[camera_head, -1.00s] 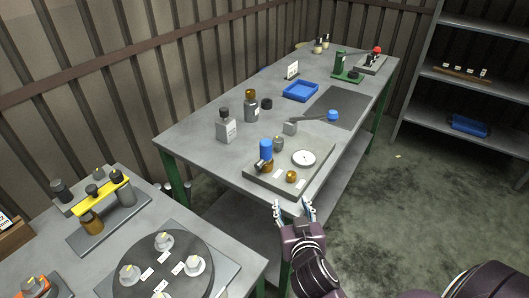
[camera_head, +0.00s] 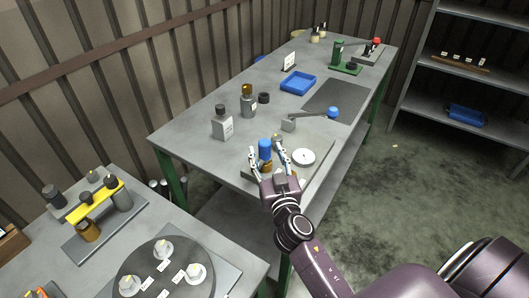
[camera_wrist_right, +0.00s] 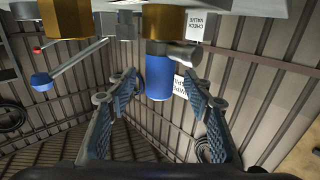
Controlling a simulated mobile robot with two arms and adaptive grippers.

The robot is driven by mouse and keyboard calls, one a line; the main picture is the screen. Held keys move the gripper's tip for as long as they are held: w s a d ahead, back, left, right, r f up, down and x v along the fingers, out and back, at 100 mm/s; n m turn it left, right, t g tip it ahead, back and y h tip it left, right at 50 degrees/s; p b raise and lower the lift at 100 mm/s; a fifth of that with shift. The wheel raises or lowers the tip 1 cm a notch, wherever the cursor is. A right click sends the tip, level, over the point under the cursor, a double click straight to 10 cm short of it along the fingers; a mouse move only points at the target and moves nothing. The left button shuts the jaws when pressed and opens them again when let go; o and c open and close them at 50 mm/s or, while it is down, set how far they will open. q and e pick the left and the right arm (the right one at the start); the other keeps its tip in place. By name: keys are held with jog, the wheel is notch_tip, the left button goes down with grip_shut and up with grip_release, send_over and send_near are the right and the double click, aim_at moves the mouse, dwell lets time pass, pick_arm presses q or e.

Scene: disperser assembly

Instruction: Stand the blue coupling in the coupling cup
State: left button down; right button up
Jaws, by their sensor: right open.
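The blue coupling (camera_head: 265,148) is an upright blue cylinder above a brass piece with a grey side stub, at the front of a grey board on the far table. It also shows in the wrist view (camera_wrist_right: 158,82), upside down, with the brass piece (camera_wrist_right: 164,22) against it. My right gripper (camera_head: 267,155) is open, its fingers on either side of the coupling in the head view. In the wrist view the coupling lies between and beyond the fingertips, with gaps showing. I cannot tell which part is the coupling cup. My left gripper is not in view.
A white round dial (camera_head: 303,157) is close right of the gripper. A lever with a blue knob (camera_head: 333,113) reaches across behind. A turntable (camera_head: 160,270) is on the near table.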

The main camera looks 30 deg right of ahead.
jog(key=shift+x, duration=1.15)
grip_shut()
